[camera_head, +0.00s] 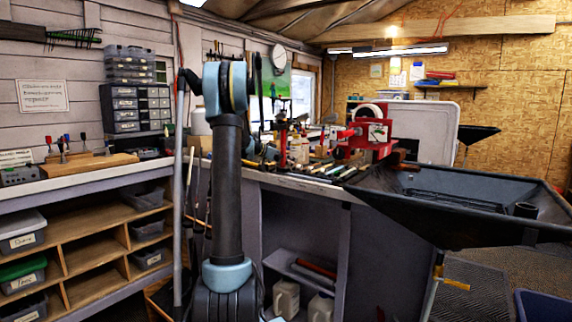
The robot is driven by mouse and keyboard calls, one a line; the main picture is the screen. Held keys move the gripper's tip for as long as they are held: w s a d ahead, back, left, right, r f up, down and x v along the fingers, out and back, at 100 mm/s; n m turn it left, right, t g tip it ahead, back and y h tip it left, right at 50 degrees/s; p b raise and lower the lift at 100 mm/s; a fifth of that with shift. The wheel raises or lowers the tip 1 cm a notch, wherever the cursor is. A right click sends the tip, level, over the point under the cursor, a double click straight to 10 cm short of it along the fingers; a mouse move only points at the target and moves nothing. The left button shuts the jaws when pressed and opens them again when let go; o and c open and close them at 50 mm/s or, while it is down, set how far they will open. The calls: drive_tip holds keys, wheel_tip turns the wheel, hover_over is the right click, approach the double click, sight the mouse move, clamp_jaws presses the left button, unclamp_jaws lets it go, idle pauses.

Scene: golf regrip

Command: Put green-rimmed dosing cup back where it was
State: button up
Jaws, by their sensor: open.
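I cannot make out a green-rimmed dosing cup in the head view. A small dark cylinder (525,209) stands at the right side of the large black tray (450,232); I see no green rim on it. My arm rises upright left of the middle, in front of the workbench. My gripper cannot be made out, so I cannot see its fingers or whether it is near any cup.
The workbench (330,188) behind my arm is crowded with tools and a red machine (370,135). A wooden shelf unit (95,262) with bins stands at the left. White jugs (286,298) sit below the bench. A blue bin (542,305) is at the lower right.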

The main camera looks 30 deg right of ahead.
drive_tip(key=shift+a, duration=0.1)
drive_tip(key=v, duration=1.1)
drive_tip(key=shift+r, duration=0.1)
drive_tip(key=shift+a+r, duration=0.15)
drive_tip(key=shift+a, duration=0.2)
drive_tip(key=shift+s+a, duration=0.1)
drive_tip(key=shift+a, duration=0.1)
drive_tip(key=s+a+f+n+t+y, duration=0.2)
drive_tip(key=s+a+f+n+y, duration=0.45)
drive_tip(key=a, duration=0.65)
drive_tip(key=s+a+f+n+t+y, duration=0.25)
drive_tip(key=s+a+n, duration=0.25)
drive_tip(key=s+a, duration=0.7)
drive_tip(key=s+a+f+n+t+y, duration=0.2)
drive_tip(key=s+a+f+n+y, duration=0.35)
drive_tip(key=a, duration=0.95)
drive_tip(key=s+f+g, duration=0.2)
drive_tip(key=s+f, duration=0.3)
drive_tip(key=s, duration=0.3)
drive_tip(key=s+f+g+h, duration=0.1)
drive_tip(key=s+f+g, duration=0.2)
drive_tip(key=s+f, duration=0.3)
drive_tip(key=s+a, duration=0.1)
drive_tip(key=s, duration=0.2)
drive_tip(key=shift+f, duration=0.25)
